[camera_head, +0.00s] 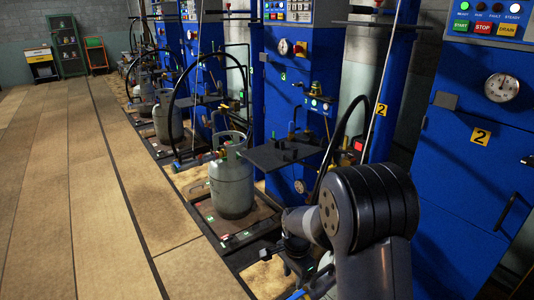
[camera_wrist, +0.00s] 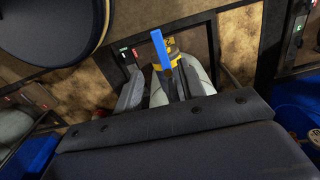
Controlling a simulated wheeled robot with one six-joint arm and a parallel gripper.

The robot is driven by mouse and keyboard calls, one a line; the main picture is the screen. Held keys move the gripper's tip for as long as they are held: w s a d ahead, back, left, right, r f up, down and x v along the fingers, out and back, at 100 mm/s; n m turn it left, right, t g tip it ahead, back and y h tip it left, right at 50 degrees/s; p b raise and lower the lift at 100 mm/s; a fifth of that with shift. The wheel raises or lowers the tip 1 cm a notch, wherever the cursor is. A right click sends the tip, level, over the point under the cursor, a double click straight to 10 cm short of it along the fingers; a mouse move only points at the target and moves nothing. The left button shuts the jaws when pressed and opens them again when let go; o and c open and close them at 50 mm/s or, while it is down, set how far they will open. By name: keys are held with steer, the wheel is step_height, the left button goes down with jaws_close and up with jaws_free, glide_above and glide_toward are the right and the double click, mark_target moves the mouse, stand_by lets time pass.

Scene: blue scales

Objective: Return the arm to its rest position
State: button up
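My arm rises from the lower right of the head view and bends down at a dark joint. My gripper (camera_head: 302,266) hangs low in front of the blue cabinets, partly hidden by the arm. In the wrist view, a dark part of my own body fills the bottom, with grey gripper parts beyond it. A narrow blue piece (camera_wrist: 161,47) shows there beside a yellow part (camera_wrist: 172,46). I cannot tell whether the gripper holds it, nor how far apart the fingers are.
A grey gas cylinder (camera_head: 231,186) stands on a scale left of my arm, and more cylinders stand behind it. A dark shelf (camera_head: 275,156) juts out above my gripper. A blue cabinet (camera_head: 455,190) is close on the right. The tan floor (camera_head: 120,200) at left is clear.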

mark_target(295, 297)
step_height(295, 297, down, 9)
steer(key=shift+f+b, duration=0.2)
steer(key=shift+b, duration=0.55)
steer(key=shift+s+d+n, duration=0.2)
steer(key=shift+n, duration=0.4)
steer(key=shift+s+d+n, duration=0.15)
steer(key=shift+s+n, duration=0.05)
steer(key=shift+n, duration=0.4)
